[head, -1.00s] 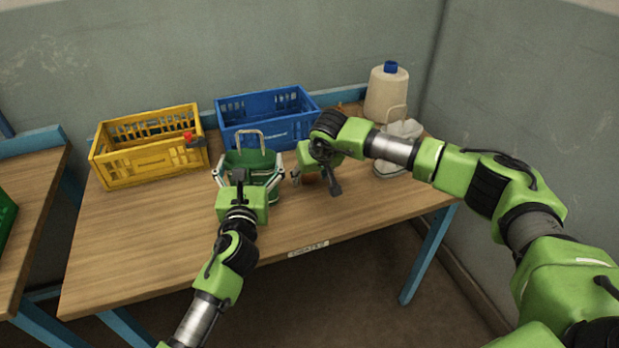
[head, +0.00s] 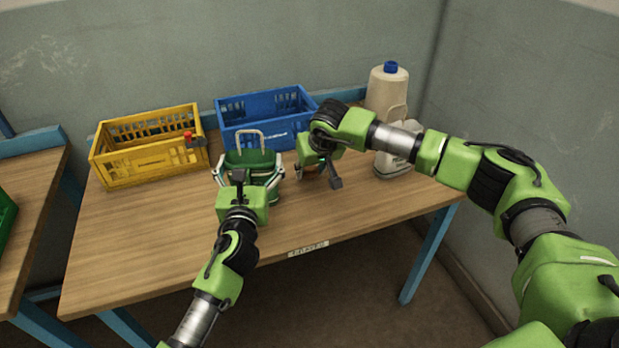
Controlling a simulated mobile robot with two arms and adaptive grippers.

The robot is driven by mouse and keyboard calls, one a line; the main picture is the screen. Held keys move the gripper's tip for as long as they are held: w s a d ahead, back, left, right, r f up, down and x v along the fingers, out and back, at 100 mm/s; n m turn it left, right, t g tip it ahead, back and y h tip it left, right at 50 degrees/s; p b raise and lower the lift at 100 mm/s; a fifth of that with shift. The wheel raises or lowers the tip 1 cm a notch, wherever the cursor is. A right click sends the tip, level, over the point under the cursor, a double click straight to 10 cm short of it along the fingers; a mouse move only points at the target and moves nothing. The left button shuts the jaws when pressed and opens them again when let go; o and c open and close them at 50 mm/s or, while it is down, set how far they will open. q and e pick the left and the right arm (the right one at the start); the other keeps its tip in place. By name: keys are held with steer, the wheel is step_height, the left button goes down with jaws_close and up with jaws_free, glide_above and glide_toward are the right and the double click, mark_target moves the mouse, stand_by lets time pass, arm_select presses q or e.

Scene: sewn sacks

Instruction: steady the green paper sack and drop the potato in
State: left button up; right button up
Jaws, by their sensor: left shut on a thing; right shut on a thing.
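The green paper sack (head: 252,160) stands upright on the wooden table in front of the blue crate, with a pale handle above its rim. My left gripper (head: 249,176) is shut on the sack, its fingers along both sides. My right gripper (head: 306,174) is just to the right of the sack, apart from it. It is shut on the brown potato (head: 304,172), which is mostly hidden by the gripper and wrist. I cannot see inside the sack.
A yellow crate (head: 150,166) stands at the back left and a blue crate (head: 268,134) behind the sack. A white jug (head: 394,160) and a beige blue-capped bottle (head: 386,90) stand at the right. The front of the table (head: 140,240) is clear.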

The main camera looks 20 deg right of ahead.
mark_target(310, 169)
steer(key=shift+r, duration=3.95)
steer(key=shift+a+r, duration=0.1)
steer(key=a+r+m+h, duration=0.1)
steer(key=a+r+m, duration=0.1)
steer(key=a+r, duration=0.75)
steer(key=s+a+r+m, duration=0.1)
steer(key=s+a+r, duration=0.1)
steer(key=a+r, duration=0.3)
step_height(310, 169, down, 7)
steer(key=a, duration=0.1)
steer(key=shift+w+r, duration=0.2)
steer(key=shift+a+f, duration=0.1)
steer(key=shift+f, duration=0.2)
steer(key=shift+f, duration=2)
